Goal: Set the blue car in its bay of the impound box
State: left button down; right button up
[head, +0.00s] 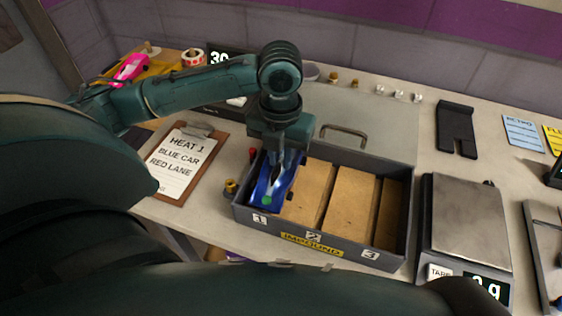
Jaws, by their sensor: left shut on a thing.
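The blue car (264,194) sits at the left end of the grey impound box (330,240), in the bay marked 1. My left gripper (276,180) reaches down over the car from above and is shut on it. The gripper hides part of the car, so I cannot tell whether its underside rests on the bay floor. The bays further right, by labels 2 and 3, show bare tan floors. My right gripper is not in view.
A clipboard (180,165) reading "Heat 1, blue car, red lane" lies left of the box. A scale (465,222) stands close on the right. A pink car (130,68) is at the back left. A black slotted piece (456,128) lies at the back right.

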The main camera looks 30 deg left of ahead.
aim_at(281, 160)
pick_arm(q)
notch_tip(281, 160, down, 2)
jog(key=shift+f, duration=0.15)
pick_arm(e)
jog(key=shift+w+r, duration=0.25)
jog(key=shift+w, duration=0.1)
pick_arm(q)
jog(key=shift+f, duration=0.15)
jog(key=shift+f, duration=0.4)
jog(key=c, duration=1.4)
grip_release()
jog(key=shift+o, duration=0.2)
